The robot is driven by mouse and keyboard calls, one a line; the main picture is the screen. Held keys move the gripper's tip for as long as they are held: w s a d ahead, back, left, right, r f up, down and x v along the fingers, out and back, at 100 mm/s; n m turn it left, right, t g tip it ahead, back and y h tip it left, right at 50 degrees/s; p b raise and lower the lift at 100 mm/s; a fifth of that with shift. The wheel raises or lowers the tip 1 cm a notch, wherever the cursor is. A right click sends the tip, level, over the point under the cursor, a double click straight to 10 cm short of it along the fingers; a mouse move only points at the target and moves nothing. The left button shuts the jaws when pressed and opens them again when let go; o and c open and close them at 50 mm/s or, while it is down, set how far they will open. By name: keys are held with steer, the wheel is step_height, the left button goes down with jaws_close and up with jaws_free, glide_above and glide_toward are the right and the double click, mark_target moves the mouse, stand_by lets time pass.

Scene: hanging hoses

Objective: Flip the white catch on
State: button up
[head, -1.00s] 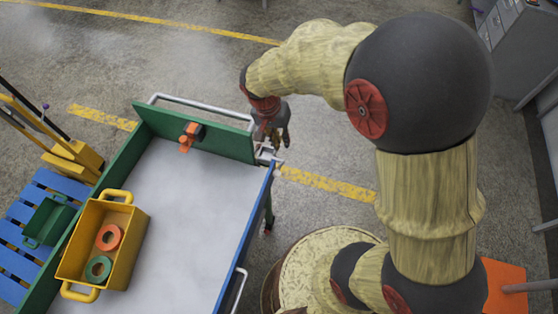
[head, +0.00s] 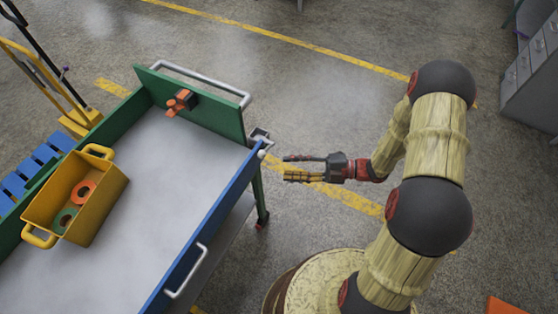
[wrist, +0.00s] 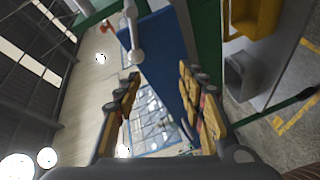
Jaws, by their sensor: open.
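In the wrist view a white lever with a rounded end (wrist: 134,45) lies at the top of the blue panel (wrist: 160,55), ahead of my fingers. My gripper (head: 287,168) is open and empty, to the right of the corner and apart from the catch, fingers pointing left towards the cart. Its open fingers also frame the wrist view (wrist: 158,88).
An orange catch (head: 180,102) sits on the inner face of the green panel. A yellow bin (head: 85,205) with an orange and a green ring is on the cart's left. A metal handle (head: 187,271) juts from the blue panel.

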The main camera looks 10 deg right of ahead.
steer(key=w+a+r+m+t+b, duration=0.1)
steer(key=w+a+r+m+b, duration=0.1)
steer(key=a, duration=0.5)
steer(key=w+m, duration=0.1)
steer(key=w, duration=0.1)
steer(key=shift+w+r+m+t+y, duration=0.2)
steer(key=shift+w+m+t+y, duration=0.1)
steer(key=shift+w, duration=0.05)
steer(key=shift+c, duration=1.3)
steer(key=shift+d, duration=0.1)
steer(key=c, duration=0.7)
jaws_close()
